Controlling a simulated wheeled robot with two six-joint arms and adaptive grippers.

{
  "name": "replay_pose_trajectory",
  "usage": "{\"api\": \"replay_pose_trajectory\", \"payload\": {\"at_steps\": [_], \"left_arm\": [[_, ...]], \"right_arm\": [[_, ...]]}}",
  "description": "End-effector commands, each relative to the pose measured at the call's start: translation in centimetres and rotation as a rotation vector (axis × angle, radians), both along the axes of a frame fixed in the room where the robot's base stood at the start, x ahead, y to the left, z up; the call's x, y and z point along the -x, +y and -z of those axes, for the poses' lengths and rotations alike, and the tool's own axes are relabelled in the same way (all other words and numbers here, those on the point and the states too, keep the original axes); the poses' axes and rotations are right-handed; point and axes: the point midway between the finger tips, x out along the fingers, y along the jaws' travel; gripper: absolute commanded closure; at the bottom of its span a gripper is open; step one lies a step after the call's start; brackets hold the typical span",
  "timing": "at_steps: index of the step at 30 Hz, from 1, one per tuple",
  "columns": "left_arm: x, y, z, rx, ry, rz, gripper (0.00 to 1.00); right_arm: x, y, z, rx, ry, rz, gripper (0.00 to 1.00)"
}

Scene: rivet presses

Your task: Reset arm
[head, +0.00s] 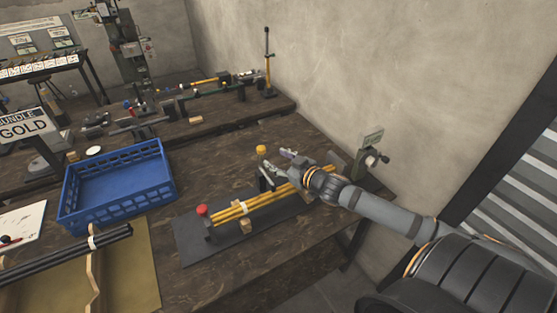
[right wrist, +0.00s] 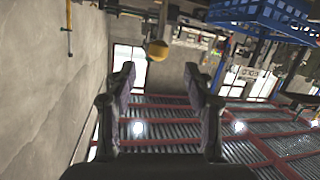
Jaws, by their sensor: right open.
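My right gripper (head: 277,166) is at the end of my right arm, which comes in from the right over the workbench. In the right wrist view its two fingers (right wrist: 160,80) are spread apart with nothing between them. It is above or beside the far end of a bundle of yellow rods (head: 246,208) with a white band, and I cannot tell whether it touches them. A yellow knob (head: 261,150) is just behind the gripper; a yellow ball (right wrist: 157,50) shows beyond the fingers in the right wrist view. My left gripper is not in view.
The rods lie over a dark mat (head: 190,246) with a red knob (head: 202,210) at its near end. A blue crate (head: 118,213) stands to the left. Black rods (head: 66,255) rest on a wooden rack.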

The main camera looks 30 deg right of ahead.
Motion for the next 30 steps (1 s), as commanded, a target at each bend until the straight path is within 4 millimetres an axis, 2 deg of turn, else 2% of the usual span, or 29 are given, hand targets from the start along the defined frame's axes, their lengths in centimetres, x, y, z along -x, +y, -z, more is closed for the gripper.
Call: {"api": "replay_pose_trajectory", "payload": {"at_steps": [12, 14, 16, 20, 21, 24, 30], "left_arm": [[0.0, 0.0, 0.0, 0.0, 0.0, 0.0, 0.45], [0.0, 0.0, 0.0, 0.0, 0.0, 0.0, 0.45], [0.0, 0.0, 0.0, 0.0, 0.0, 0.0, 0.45], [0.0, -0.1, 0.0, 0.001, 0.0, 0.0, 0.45], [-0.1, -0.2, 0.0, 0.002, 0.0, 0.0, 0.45], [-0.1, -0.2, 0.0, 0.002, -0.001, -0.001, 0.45], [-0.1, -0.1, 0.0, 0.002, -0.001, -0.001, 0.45]], "right_arm": [[0.0, 0.0, 0.0, -0.001, 0.0, 0.001, 0.47], [0.2, 0.1, 0.4, -0.001, 0.011, 0.012, 0.47], [1.2, 0.4, 1.9, 0.002, 0.058, 0.052, 0.47], [5.5, 1.7, 6.7, 0.025, 0.253, 0.174, 0.47], [7.2, 2.2, 8.0, 0.034, 0.325, 0.204, 0.47], [11.1, 3.5, 10.5, 0.052, 0.491, 0.246, 0.47], [18.2, 6.1, 13.1, 0.06, 0.775, 0.26, 0.47]]}}
